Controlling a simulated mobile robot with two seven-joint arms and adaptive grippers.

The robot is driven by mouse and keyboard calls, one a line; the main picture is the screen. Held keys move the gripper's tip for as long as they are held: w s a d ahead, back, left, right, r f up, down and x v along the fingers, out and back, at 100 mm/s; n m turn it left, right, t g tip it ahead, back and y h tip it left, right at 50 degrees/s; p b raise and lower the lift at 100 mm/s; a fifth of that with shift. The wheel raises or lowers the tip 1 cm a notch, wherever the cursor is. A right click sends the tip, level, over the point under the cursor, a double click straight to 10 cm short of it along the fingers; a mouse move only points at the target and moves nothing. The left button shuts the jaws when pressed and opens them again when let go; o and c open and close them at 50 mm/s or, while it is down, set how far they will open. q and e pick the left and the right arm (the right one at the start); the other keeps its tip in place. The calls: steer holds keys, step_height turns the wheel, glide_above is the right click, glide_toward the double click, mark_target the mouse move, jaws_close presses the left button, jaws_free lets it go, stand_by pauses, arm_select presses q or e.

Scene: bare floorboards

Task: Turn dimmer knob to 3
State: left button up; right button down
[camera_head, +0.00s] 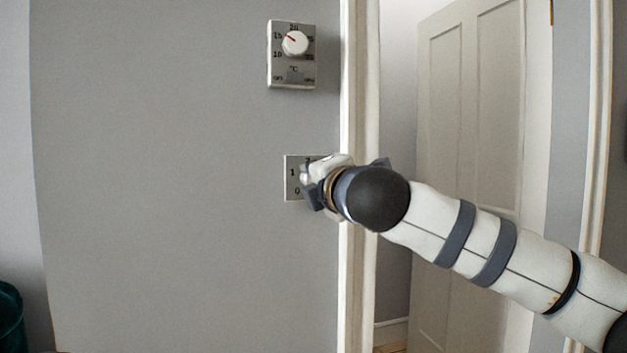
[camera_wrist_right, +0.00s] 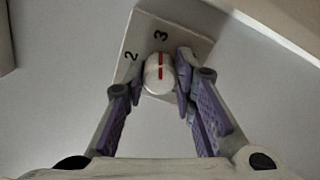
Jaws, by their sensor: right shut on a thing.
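The dimmer plate (camera_head: 290,192) is a light square on the grey wall, left of the door frame. In the head view its 1 and 0 show; my right gripper (camera_head: 311,186) hides the knob and most of the rest. In the right wrist view the plate (camera_wrist_right: 185,38) shows tilted, with the 2 and 3 readable. The white round knob (camera_wrist_right: 154,79) has a red line that points at about the 3. My right gripper's fingers are shut on the knob, one on each side. My left gripper is not in view.
A thermostat (camera_head: 277,72) with its own white dial is on the wall above the dimmer. A white door frame (camera_head: 354,100) stands close to the right, with a panelled door (camera_head: 470,120) beyond. A dark green bin (camera_head: 10,315) is at lower left.

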steer(key=c, duration=1.3)
jaws_free()
steer(key=v, duration=1.2)
